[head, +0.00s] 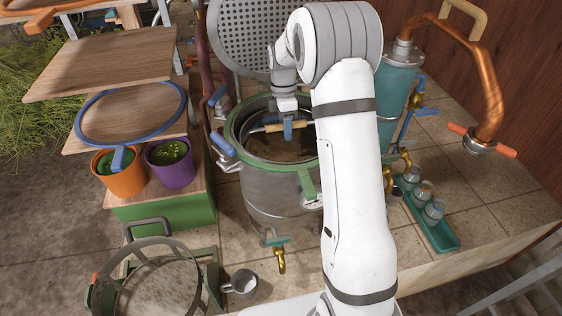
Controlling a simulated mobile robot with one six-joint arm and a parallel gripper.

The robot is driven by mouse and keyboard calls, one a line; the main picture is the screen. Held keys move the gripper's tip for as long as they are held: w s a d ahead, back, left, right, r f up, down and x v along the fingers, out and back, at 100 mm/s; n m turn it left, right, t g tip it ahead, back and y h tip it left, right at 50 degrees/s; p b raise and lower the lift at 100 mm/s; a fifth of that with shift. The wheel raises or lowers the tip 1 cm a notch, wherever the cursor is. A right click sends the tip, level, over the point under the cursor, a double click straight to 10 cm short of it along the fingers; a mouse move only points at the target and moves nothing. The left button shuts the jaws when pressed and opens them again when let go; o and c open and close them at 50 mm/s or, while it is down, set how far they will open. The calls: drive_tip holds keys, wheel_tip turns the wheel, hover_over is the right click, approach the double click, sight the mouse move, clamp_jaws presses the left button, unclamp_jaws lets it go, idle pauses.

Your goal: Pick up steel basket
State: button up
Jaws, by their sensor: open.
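The steel pot (270,190) with a green rim stands open on the tiled floor. Inside it sits what looks like the steel basket (303,126), with a bail handle and a wooden grip across its top. Its inside looks dark brown. My gripper (288,133) is over the pot, pointing down at the wooden grip, with its blue fingertips at the handle. It is open; whether the fingers touch the grip I cannot tell. My arm hides the pot's right side.
A perforated steel disc (248,32) stands behind the pot. A teal column (395,95) with a copper pipe (484,80) is at right, beside a green tray (442,238) of jars. Orange (122,178) and purple (172,170) buckets stand left. A brass tap (279,260) juts from the pot's front.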

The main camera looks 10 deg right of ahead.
drive_tip(key=shift+c, duration=0.3)
clamp_jaws()
drive_tip(key=shift+w+r, duration=0.15)
idle(0.3)
